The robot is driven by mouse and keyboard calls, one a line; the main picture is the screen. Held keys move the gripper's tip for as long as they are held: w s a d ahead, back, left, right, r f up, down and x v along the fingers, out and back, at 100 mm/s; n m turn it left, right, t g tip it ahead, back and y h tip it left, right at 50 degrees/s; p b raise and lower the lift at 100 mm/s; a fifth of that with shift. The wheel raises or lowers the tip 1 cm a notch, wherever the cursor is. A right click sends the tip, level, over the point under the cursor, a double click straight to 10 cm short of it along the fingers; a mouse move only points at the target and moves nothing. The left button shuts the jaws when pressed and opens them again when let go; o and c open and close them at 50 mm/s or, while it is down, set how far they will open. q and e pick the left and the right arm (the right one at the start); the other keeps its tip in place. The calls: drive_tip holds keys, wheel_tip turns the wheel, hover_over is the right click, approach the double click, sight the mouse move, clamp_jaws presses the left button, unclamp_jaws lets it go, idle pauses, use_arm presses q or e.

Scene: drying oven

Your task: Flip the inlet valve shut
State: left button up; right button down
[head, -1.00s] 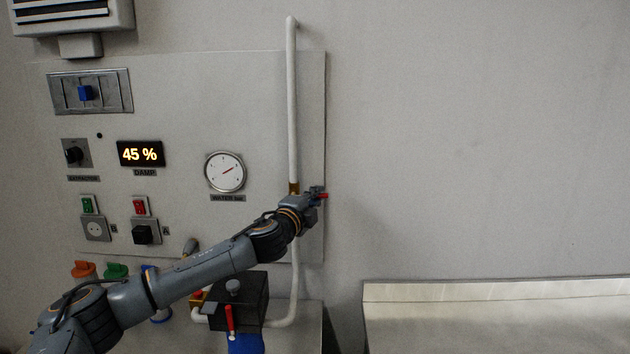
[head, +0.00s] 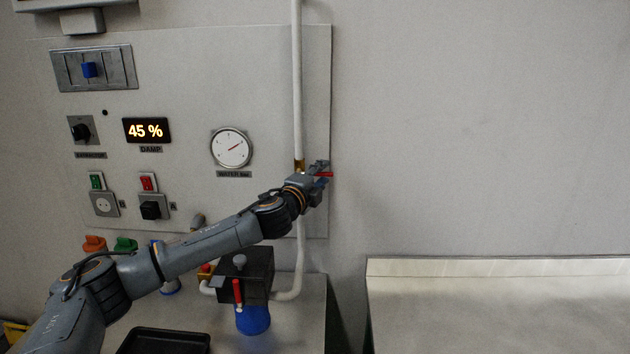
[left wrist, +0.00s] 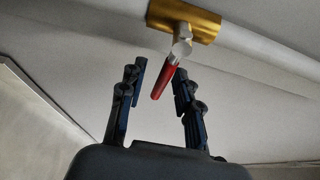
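The inlet valve has a brass body (left wrist: 186,22) on a white vertical pipe, which also shows in the head view as brass (head: 299,166). Its red handle (left wrist: 165,82) points out to the right of the pipe in the head view (head: 326,174). My left gripper (left wrist: 160,70) is at the valve, its two fingers apart on either side of the handle. The handle's end lies between the fingertips, closer to the right finger; I cannot tell if they touch. In the head view the left gripper (head: 322,171) partly hides the valve. My right gripper is not in view.
Below stands a dark box (head: 246,270) with another red lever (head: 237,291) and a blue base. A black tray (head: 164,342) lies at the bottom. The wall panel (head: 190,90) carries a gauge (head: 231,148), switches and a 45 % display. Right of the pipe the wall is bare.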

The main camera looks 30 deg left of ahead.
use_arm(q)
drive_tip(key=s, duration=1.1)
drive_tip(key=shift+s+d, duration=0.35)
drive_tip(key=shift+s, duration=0.05)
